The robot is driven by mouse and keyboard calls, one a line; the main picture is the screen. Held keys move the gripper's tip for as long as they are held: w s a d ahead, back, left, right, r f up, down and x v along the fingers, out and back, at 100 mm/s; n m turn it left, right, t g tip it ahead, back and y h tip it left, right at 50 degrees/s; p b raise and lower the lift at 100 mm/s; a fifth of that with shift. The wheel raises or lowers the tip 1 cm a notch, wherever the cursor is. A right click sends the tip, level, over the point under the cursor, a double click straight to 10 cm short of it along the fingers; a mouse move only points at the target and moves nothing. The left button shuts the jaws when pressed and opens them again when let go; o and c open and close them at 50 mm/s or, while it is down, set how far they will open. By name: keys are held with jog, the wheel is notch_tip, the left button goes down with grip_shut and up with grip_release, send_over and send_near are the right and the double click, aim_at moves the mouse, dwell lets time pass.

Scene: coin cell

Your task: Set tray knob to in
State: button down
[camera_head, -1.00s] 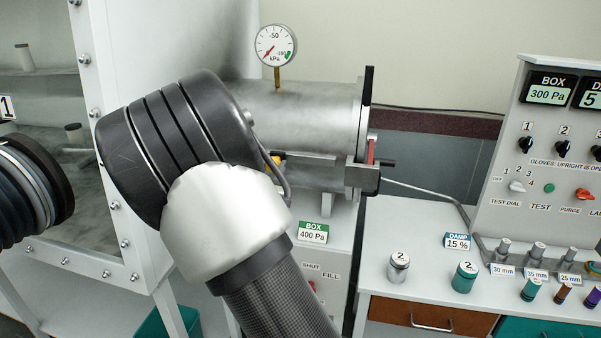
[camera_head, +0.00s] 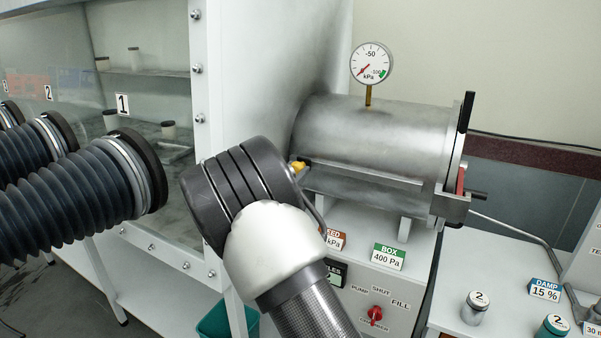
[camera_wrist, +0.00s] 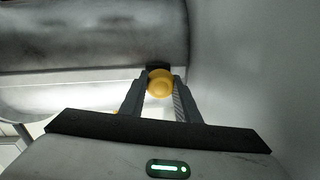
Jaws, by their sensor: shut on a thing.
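The tray knob (camera_wrist: 160,84) is a round yellow knob. In the wrist view it sits between the two fingertips of my gripper (camera_wrist: 160,90), which is shut on it. In the head view a bit of the yellow knob (camera_head: 298,165) shows at the left end of the rail under the metal cylinder chamber (camera_head: 375,130). My arm's dark wrist housing hides the fingers in the head view. The knob lies close to the white box wall.
Glovebox gloves (camera_head: 70,185) stick out at the left. A pressure gauge (camera_head: 371,63) stands on the chamber. A cabinet with a red valve knob (camera_head: 375,314) is below.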

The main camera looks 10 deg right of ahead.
jog(key=shift+d+r, duration=0.1)
jog(key=shift+r, duration=0.05)
jog(key=c, duration=1.4)
grip_release()
jog(key=shift+s+a, duration=0.2)
jog(key=b+v, duration=0.1)
jog(key=v, duration=1.5)
jog(key=shift+s+a, duration=0.1)
jog(key=shift+s, duration=0.3)
